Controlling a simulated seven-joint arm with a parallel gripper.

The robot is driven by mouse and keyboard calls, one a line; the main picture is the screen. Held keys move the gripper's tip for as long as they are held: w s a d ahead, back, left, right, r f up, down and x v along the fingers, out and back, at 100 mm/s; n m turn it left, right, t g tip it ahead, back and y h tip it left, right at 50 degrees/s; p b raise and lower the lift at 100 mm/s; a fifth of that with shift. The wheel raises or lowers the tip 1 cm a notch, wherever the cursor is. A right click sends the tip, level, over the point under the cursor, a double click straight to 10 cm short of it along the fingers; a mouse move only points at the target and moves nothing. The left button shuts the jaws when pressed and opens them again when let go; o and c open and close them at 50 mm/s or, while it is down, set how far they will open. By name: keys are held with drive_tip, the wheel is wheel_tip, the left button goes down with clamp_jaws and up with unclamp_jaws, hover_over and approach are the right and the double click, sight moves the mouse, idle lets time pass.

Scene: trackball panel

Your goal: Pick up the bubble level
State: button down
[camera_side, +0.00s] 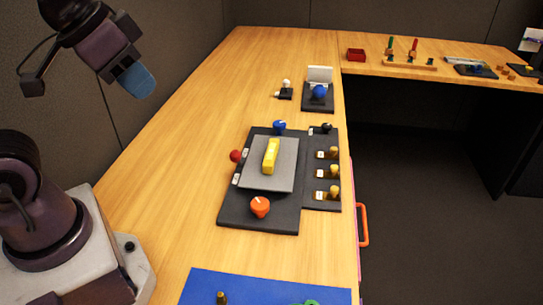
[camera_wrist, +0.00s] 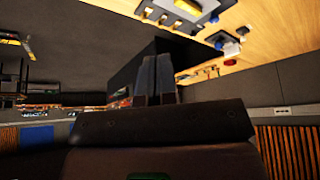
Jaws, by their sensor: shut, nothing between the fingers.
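The bubble level (camera_side: 270,156) is a yellow bar lying on the grey plate (camera_side: 254,178) of the dark panel (camera_side: 234,212), in the middle of the wooden table. In the wrist view a yellow piece, which looks like the bubble level (camera_wrist: 188,7), shows at the top edge, partly cut off. My gripper (camera_side: 138,80) is up at the left in the side view, well away from the bubble level and above the table. Its blue fingers are together and empty; they also show in the wrist view (camera_wrist: 155,78).
Coloured knobs surround the plate: orange (camera_side: 260,206), red (camera_side: 236,156) and blue (camera_side: 279,125). A side strip (camera_side: 325,180) carries several small switches. A trackball stand (camera_side: 318,98) stands behind. A blue mat (camera_side: 250,288) lies in front. The table left of the panel is clear.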

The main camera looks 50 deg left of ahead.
drive_tip(key=c, duration=1.8)
unclamp_jaws()
drive_tip(key=shift+c, duration=0.2)
drive_tip(key=o, duration=1)
drive_tip(key=shift+o, duration=0.2)
